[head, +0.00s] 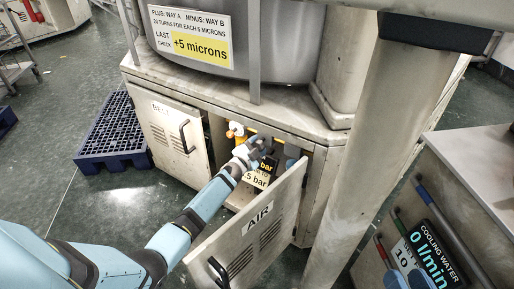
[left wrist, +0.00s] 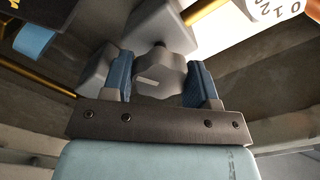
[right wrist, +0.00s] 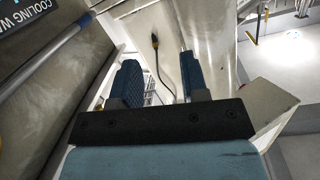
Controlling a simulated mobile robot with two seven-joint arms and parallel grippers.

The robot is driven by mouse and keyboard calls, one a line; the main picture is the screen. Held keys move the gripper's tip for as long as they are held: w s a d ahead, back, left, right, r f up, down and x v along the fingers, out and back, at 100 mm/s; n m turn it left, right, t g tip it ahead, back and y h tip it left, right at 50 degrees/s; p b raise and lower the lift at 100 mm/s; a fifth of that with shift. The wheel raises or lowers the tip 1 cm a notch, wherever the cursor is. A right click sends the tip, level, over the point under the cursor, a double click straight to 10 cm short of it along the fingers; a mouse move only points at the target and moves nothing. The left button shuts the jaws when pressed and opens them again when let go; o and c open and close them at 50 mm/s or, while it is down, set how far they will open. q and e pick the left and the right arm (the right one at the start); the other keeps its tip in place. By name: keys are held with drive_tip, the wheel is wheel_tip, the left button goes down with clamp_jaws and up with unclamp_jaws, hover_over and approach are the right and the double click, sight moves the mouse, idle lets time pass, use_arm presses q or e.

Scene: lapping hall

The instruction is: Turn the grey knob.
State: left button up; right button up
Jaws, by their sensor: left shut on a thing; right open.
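The grey knob (left wrist: 158,77) is a lobed knob on a grey block, seen in the left wrist view. My left gripper (left wrist: 163,72) has its blue fingers on either side of it and is shut on it. In the head view my left gripper (head: 258,148) reaches into the open cabinet under the machine, and the knob is mostly hidden there. My right gripper (right wrist: 158,78) is open and empty in the right wrist view. In the head view its blue fingers (head: 408,279) show at the lower right edge.
A second door (head: 180,135) is left of the opening. A cooling water cabinet (head: 478,170) stands right. A blue pallet (head: 115,130) lies left.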

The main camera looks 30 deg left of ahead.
use_arm(q)
drive_tip(key=m, duration=0.2)
drive_tip(key=shift+f+m+b, duration=0.1)
drive_tip(key=shift+m+b, duration=0.2)
drive_tip(key=shift+b, duration=0.05)
drive_tip(key=shift+m+b, duration=0.3)
drive_tip(key=shift+m, duration=0.8)
use_arm(e)
drive_tip(key=shift+w+d+r+n+t, duration=0.15)
drive_tip(key=shift+w+d+n+t, duration=0.15)
drive_tip(key=shift+w+n+t, duration=0.15)
use_arm(q)
drive_tip(key=o, duration=0.9)
drive_tip(key=shift+s, duration=0.1)
drive_tip(key=shift+s, duration=0.3)
drive_tip(key=s+p, duration=0.1)
drive_tip(key=s, duration=0.3)
drive_tip(key=s+p, duration=0.2)
drive_tip(key=s, duration=0.2)
drive_tip(key=s+a+p, duration=0.1)
drive_tip(key=s, duration=0.4)
drive_tip(key=shift+p, duration=0.4)
use_arm(e)
drive_tip(key=shift+m+t, duration=0.55)
drive_tip(key=shift+m, duration=0.2)
drive_tip(key=r, duration=0.2)
drive_tip(key=s+r, duration=0.1)
drive_tip(key=r, duration=0.1)
drive_tip(key=shift+a+r, duration=0.15)
